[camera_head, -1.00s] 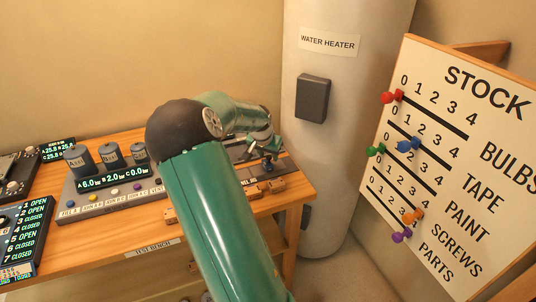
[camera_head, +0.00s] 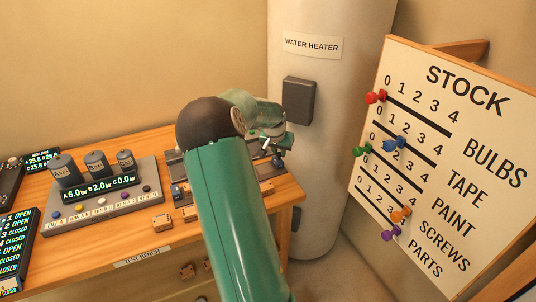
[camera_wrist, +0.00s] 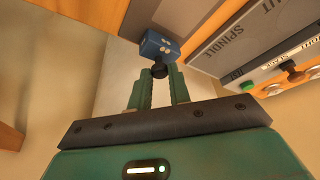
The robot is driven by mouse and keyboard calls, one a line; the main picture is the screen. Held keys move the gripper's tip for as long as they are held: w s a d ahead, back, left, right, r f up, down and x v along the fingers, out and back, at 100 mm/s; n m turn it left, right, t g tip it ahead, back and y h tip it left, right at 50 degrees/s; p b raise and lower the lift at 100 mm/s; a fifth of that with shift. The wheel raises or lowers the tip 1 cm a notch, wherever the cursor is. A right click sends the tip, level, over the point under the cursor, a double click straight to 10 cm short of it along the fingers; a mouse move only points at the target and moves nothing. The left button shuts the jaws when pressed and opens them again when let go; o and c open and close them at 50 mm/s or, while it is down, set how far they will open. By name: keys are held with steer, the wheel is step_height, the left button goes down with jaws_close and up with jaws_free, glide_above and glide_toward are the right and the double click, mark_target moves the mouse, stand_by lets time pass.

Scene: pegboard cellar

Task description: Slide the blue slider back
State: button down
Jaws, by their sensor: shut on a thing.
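The blue slider (camera_wrist: 158,46) is a small blue block with light dots and a round black knob (camera_wrist: 158,70). In the wrist view it lies just beyond my fingertips. My gripper (camera_wrist: 159,72) is shut on the black knob, one green finger on each side. In the head view my gripper (camera_head: 276,145) is at the right end of the bench, close to the water heater. A small dark blue piece (camera_head: 277,162) shows just below it there. My arm hides part of the panel around it.
The wooden test bench (camera_head: 120,250) carries a grey console (camera_head: 100,210) with cylinders and a display. Small wooden blocks (camera_head: 162,222) lie near its front edge. The water heater (camera_head: 345,140) stands behind the right end. The stock board (camera_head: 440,160) with coloured pegs is at right.

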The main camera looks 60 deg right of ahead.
steer(key=shift+s+d, duration=0.15)
steer(key=shift+d, duration=0.05)
steer(key=c, duration=1.3)
jaws_free()
steer(key=shift+d, duration=0.15)
steer(key=shift+a+r, duration=0.2)
steer(key=v, duration=1.3)
steer(key=shift+a+r, duration=0.15)
steer(key=shift+s, duration=0.1)
